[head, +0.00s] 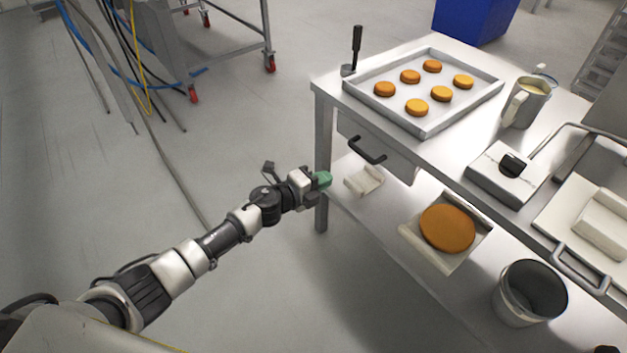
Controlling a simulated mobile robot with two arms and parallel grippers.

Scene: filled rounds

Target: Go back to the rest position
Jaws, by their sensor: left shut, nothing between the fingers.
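My left arm reaches in from the lower left. My left gripper (322,180) has green fingertips, is shut and holds nothing. It is in the air in front of the steel table (433,148), near its left front leg and left of the drawer handle. Several round orange-brown pieces lie in a metal tray (428,130) on the table top. My right gripper is not in view.
A pitcher (525,103), a flat box with a black knob (507,172) and a spatula (355,50) are on the table. The lower shelf holds a large orange round (447,228) and a bucket (529,292). A wheeled rack (225,40) with cables stands at upper left. The floor left of the table is mostly clear.

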